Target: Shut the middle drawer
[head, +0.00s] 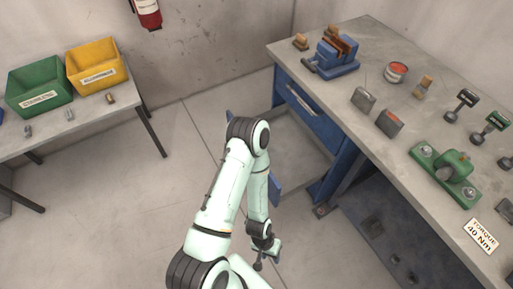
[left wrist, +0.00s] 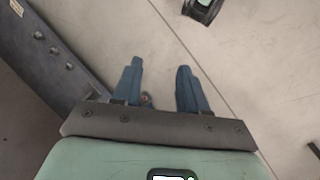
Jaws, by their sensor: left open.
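The middle drawer (head: 295,145) is pulled out from the blue cabinet under the workbench, and its grey inside shows in the head view. The ends of its blue front (head: 275,188) show on both sides of my left arm, which hides the rest, including any handle. Above it, the top drawer (head: 308,112) with a light bar handle looks shut. My left gripper (head: 262,258) is low, in front of the cabinet and nearer to me than the drawer front. In the left wrist view its blue fingers (left wrist: 160,66) are apart with nothing between them. My right gripper is not in view.
The workbench (head: 385,128) carries a blue vise (head: 336,55), a tin, blocks and a green fixture (head: 447,170). Below is a dark lower shelf (head: 385,225). A side table at left holds a green bin (head: 40,84) and a yellow bin (head: 95,65). The floor between is clear.

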